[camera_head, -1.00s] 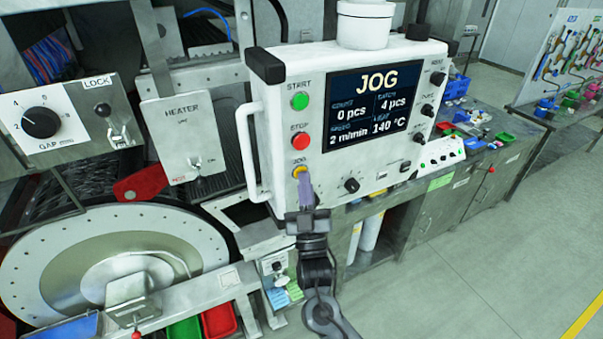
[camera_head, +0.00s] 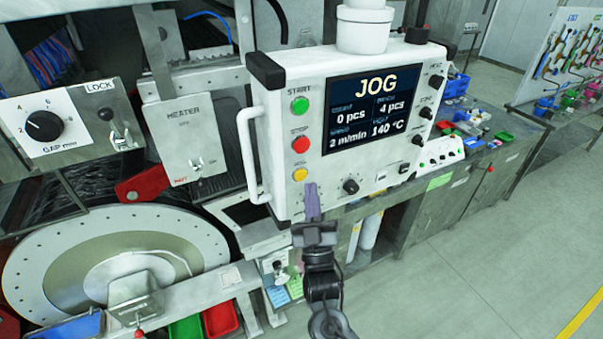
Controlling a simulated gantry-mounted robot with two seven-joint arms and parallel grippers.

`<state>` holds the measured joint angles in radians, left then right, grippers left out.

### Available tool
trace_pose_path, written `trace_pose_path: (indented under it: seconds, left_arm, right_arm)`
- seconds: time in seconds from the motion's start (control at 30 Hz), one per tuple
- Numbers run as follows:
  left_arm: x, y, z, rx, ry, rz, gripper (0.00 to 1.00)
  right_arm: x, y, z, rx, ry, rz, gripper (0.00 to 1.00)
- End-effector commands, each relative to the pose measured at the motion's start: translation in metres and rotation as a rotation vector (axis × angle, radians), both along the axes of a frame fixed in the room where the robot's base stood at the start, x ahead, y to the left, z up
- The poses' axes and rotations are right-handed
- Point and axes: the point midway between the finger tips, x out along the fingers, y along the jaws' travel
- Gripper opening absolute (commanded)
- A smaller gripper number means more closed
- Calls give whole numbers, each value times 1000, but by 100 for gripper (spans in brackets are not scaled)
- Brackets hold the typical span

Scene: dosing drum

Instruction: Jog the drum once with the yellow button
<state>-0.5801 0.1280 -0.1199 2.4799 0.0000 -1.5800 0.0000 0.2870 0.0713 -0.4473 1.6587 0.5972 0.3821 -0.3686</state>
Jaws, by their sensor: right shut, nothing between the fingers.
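The white control panel (camera_head: 280,105) carries a green start button (camera_head: 299,105), a red stop button (camera_head: 300,144) and the yellow jog button (camera_head: 300,174) in a column. Its screen (camera_head: 375,107) reads JOG, 0 pcs, 4 pcs, 2 m/min and 140 °C. My right gripper (camera_head: 312,193) is shut and empty, its fingertips just below and right of the yellow button, which is fully visible. The fingers appear apart from the button. The large round drum face (camera_head: 50,270) is at the lower left. My left gripper is not in view.
A white handle (camera_head: 247,160) runs down the panel's left side. A heater box (camera_head: 185,140) and a gap knob panel (camera_head: 44,126) are to the left. Red (camera_head: 220,318) and green bins sit below. A workbench with small parts is at the right. The floor at the right is clear.

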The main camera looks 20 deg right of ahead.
Motion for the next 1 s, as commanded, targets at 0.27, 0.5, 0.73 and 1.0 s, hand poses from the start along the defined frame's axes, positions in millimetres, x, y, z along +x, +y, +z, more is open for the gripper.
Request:
trace_pose_path:
  seconds: [0.27, 0.5, 0.73, 1.0]
  left_arm:
    - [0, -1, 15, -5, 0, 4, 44]
    - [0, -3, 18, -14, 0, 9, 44]
    - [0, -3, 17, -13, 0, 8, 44]
    - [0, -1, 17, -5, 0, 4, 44]
  right_arm:
    - [-26, -4, 1, -1, 1, 0, 0]
    - [-34, -5, 1, 0, 1, -1, 0]
    - [-34, -5, 0, -1, 0, -1, 0]
    - [-34, -5, 0, 0, 0, 0, 0]
